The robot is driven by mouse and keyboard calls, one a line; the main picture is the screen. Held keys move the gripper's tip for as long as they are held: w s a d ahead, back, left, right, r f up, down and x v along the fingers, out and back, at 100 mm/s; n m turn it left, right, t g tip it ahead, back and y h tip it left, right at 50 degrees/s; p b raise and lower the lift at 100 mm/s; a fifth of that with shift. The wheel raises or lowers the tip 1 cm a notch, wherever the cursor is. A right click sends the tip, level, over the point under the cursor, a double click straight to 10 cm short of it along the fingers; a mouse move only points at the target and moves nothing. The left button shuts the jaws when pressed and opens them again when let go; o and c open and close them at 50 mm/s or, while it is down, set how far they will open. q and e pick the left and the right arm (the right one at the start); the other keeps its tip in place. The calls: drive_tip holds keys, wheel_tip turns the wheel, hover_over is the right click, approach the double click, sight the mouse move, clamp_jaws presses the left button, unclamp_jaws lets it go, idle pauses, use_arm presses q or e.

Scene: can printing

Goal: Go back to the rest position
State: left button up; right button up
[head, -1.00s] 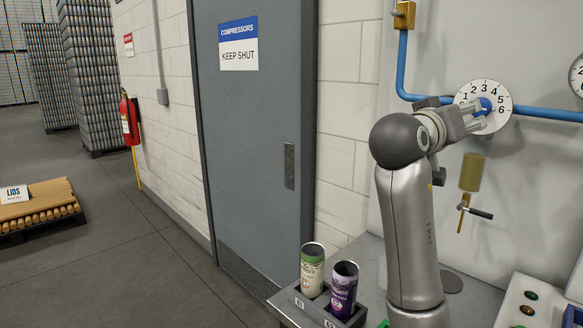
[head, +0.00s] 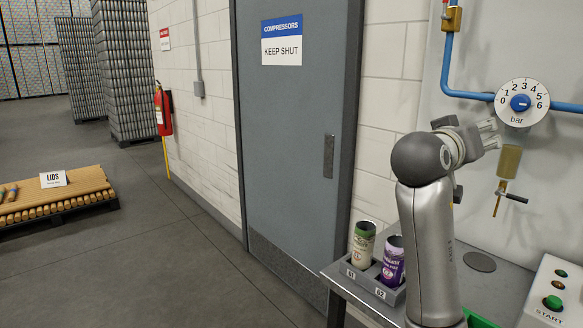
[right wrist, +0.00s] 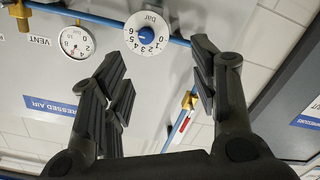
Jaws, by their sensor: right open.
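My right gripper (head: 489,133) is at the right of the head view, with its arm rising from below. It is open and empty, below and left of the blue knob (head: 520,102) on the white bar dial, and apart from it. In the right wrist view the open fingers (right wrist: 158,75) frame the wall. The blue knob also shows there (right wrist: 146,36), upside down, beyond the fingers. My left gripper is not in view.
A bench with a two-slot holder (head: 372,284) carries a green-white can (head: 362,243) and a purple can (head: 391,262) beside my arm. A tap handle (head: 514,198) hangs below the dial. A button box (head: 556,292) is at lower right. The floor at left is open before a pallet (head: 60,205).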

drive_tip(key=s+a+f+n+g+y, duration=0.1)
drive_tip(key=s+a+f+n+y, duration=0.15)
drive_tip(key=f, duration=1.35)
drive_tip(key=s+a+f+n+g+y, duration=0.15)
drive_tip(key=f+y, duration=0.25)
drive_tip(key=f, duration=1.3)
drive_tip(key=s+a+f+n+g+y, duration=0.1)
drive_tip(key=s+a+f+g+y, duration=0.15)
drive_tip(key=s+f, duration=1.05)
drive_tip(key=s+a+f+n+g+y, duration=0.1)
drive_tip(key=s+a+f+g+y, duration=0.2)
drive_tip(key=s, duration=0.7)
drive_tip(key=s+a+f+y, duration=0.1)
drive_tip(key=s+a+f, duration=0.3)
drive_tip(key=s, duration=0.5)
wheel_tip(320, 180, down, 26)
drive_tip(key=d+g, duration=0.1)
drive_tip(key=s+d+f+g, duration=0.1)
drive_tip(key=s+d+f, duration=0.2)
drive_tip(key=s+f, duration=1.4)
drive_tip(key=shift+s+f+n+g, duration=0.3)
drive_tip(key=shift+s+f, duration=0.05)
drive_tip(key=shift+s, duration=0.35)
